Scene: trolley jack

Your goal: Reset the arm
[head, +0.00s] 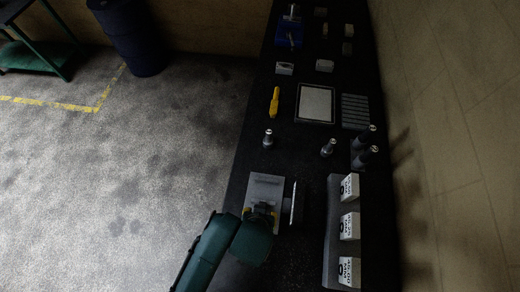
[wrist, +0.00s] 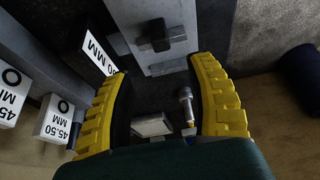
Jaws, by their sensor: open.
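My gripper (head: 261,213) is at the near end of the black bench in the head view, low over a grey metal block (head: 266,185). In the wrist view its two yellow ribbed fingers (wrist: 163,75) stand wide apart, with nothing clamped between them. The grey block (wrist: 175,68) with a dark square knob (wrist: 155,35) lies beyond the fingertips. A white plate marked in MM (wrist: 98,53) stands close by the left finger; its thin edge shows in the head view (head: 294,203). I cannot tell whether my gripper touches the block.
A grey rack with several white labelled blocks (head: 349,227) stands at right. Small metal posts (head: 268,139), dark cylinders (head: 367,136), a framed pale panel (head: 315,103) and a yellow tool (head: 274,101) lie farther up the bench. A wall borders the right; open floor (head: 130,170) lies left.

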